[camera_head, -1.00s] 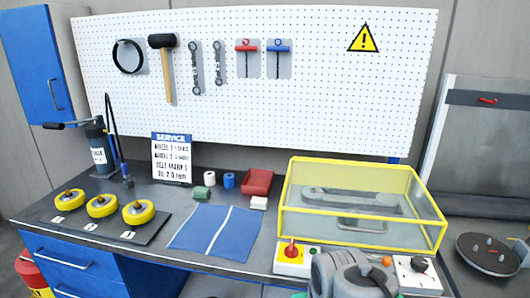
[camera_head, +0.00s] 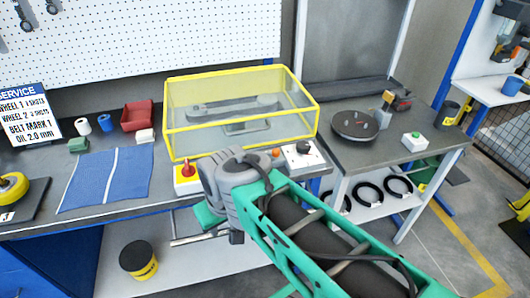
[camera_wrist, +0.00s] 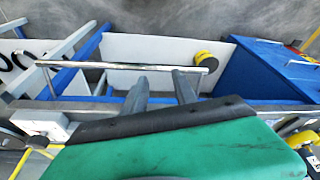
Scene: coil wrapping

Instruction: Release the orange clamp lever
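A small orange knob (camera_head: 276,152) shows beside my wrist, behind the front edge of the bench. My gripper is in front of the bench, well left of the turntable, beside the green hand cover (camera_head: 208,216). In the wrist view my gripper (camera_wrist: 160,80) has its two grey fingers apart, with nothing between them.
A yellow-framed clear box (camera_head: 243,138) stands behind my wrist. A red-button switch box (camera_head: 187,178) and a grey knob box (camera_head: 300,155) flank it. A green-button box (camera_head: 414,141) sits right of the turntable. Black coils (camera_head: 369,196) lie on the shelf below.

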